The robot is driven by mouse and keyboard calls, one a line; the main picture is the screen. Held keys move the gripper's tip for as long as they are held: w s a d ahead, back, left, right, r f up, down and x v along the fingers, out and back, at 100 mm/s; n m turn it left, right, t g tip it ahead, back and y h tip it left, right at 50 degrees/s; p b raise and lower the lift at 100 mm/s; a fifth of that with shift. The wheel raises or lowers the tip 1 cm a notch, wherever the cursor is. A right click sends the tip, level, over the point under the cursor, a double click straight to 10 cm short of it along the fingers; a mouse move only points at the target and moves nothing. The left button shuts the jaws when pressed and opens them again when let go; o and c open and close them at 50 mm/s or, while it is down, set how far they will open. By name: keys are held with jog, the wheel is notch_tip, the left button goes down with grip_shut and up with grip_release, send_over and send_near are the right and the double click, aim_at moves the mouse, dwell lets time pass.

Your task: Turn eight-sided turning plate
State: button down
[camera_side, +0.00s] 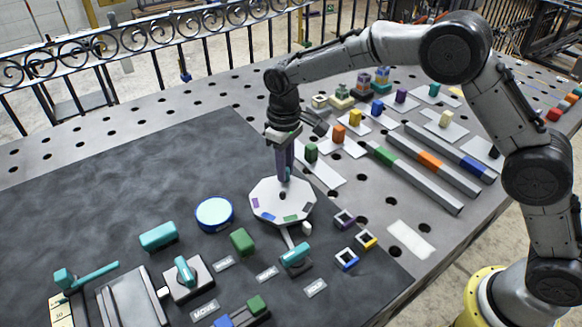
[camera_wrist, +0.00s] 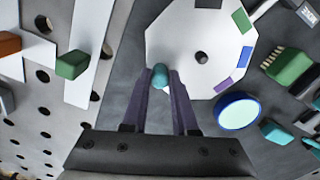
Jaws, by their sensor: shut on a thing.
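My gripper (camera_side: 285,172) points down at the plate's far edge in the side view. In the wrist view its two purple fingers (camera_wrist: 164,78) are closed on a small teal knob (camera_wrist: 160,76) at the plate's edge. The knob is mostly hidden by the fingers in the side view.
A blue-rimmed disc (camera_side: 215,212) and a green block (camera_side: 242,241) stand left of the plate. A teal-topped piece (camera_side: 296,256) and small square frames (camera_side: 345,219) sit near its front right. Long rails with coloured blocks (camera_side: 430,160) lie to the right. Bare mat lies behind left.

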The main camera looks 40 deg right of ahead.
jog(key=shift+w+a+r+n, duration=0.1)
jog(key=shift+w+a+n, duration=0.25)
jog(key=shift+n, duration=0.5)
jog(key=shift+w+a+r+n, duration=0.15)
jog(key=shift+a+n, duration=0.25)
jog(key=shift+n, duration=0.45)
jog(key=shift+f, duration=0.1)
jog(key=c, duration=0.7)
grip_release()
jog(key=shift+f, duration=0.1)
notch_tip(320, 180, up, 14)
jog(key=shift+f, duration=0.1)
